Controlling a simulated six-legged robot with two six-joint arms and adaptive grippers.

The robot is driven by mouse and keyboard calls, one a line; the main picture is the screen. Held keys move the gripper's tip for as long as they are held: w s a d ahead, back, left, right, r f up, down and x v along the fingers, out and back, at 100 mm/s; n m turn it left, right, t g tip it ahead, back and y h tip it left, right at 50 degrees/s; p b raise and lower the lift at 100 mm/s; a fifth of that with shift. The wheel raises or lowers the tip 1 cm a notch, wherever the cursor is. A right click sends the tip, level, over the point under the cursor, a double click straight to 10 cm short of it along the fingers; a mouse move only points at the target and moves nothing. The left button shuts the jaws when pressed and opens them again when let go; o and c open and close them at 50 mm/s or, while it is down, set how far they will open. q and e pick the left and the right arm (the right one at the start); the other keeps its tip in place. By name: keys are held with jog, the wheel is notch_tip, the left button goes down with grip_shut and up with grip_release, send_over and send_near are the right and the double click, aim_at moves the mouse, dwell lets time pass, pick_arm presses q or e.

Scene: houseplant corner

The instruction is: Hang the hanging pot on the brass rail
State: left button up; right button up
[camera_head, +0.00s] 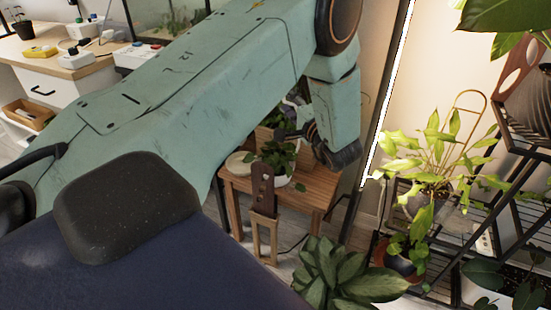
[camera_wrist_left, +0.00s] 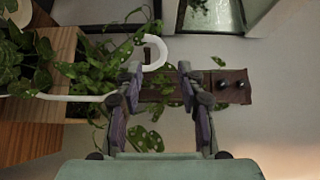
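The hanging pot shows on the wooden stool (camera_head: 308,187) in the head view as trailing spotted leaves (camera_head: 277,154) over a white rim (camera_head: 279,181). In the left wrist view its white hook (camera_wrist_left: 161,44) curves up just beyond and between the fingertips, with leaves around it. My left gripper (camera_head: 291,122) is above the stool, partly hidden by its own wrist. In the left wrist view the gripper (camera_wrist_left: 160,78) has its fingers apart, with a clear gap. My right gripper is out of view. I cannot make out the brass rail.
A brown board with holes (camera_head: 263,188) stands by the stool. A broad-leaved plant (camera_head: 340,274) is at the bottom. A dark plant shelf (camera_head: 455,262) fills the right, with a brass hoop (camera_head: 471,93) above. A desk (camera_head: 75,66) is at far left.

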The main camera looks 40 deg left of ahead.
pick_arm(q)
jog(key=b+x, duration=0.3)
jog(key=x, duration=0.4)
jog(key=shift+w+a+b, duration=0.25)
jog(key=shift+a+b, duration=0.1)
jog(key=shift+r, duration=0.15)
jog(key=shift+d, duration=0.1)
jog(key=shift+c, duration=0.3)
jog(key=c, duration=0.4)
grip_shut()
